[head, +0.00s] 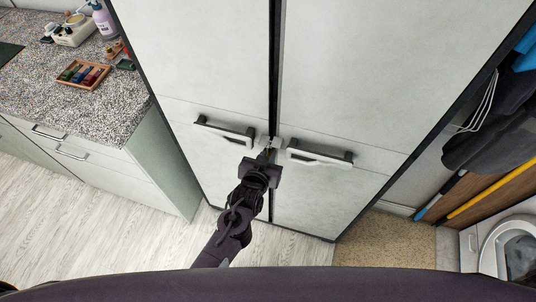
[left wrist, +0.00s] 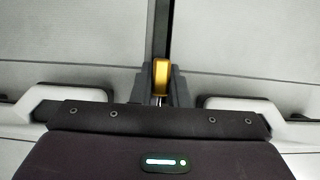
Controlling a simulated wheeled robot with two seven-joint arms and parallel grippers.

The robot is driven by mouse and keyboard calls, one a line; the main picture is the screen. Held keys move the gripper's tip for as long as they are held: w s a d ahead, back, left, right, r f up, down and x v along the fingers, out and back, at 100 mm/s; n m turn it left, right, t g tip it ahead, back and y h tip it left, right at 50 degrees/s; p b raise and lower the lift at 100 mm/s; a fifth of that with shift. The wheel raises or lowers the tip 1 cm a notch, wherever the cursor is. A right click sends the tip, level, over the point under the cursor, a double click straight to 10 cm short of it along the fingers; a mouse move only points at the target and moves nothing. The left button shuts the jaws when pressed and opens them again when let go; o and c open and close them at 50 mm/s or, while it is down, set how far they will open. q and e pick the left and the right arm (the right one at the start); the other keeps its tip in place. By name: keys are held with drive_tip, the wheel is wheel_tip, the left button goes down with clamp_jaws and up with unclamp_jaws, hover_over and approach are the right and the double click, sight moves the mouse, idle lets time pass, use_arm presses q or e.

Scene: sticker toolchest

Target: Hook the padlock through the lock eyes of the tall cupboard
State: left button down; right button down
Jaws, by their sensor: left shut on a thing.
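The tall cupboard (head: 345,65) stands in front of me, its two pale doors closed with a dark gap between them. My left gripper (head: 267,154) is at this gap, between the two door handles. In the left wrist view it is shut on the yellow padlock (left wrist: 161,78), which sits upright between the grey fingers. Small light metal lock eyes (head: 272,142) show at the gap, just beyond the fingertips. The shackle is mostly hidden, so I cannot tell whether it passes through the eyes. My right gripper is not in view.
A speckled counter (head: 60,110) with a wooden tray (head: 83,75) is at the left.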

use_arm(q)
drive_tip(key=c, duration=1.3)
unclamp_jaws()
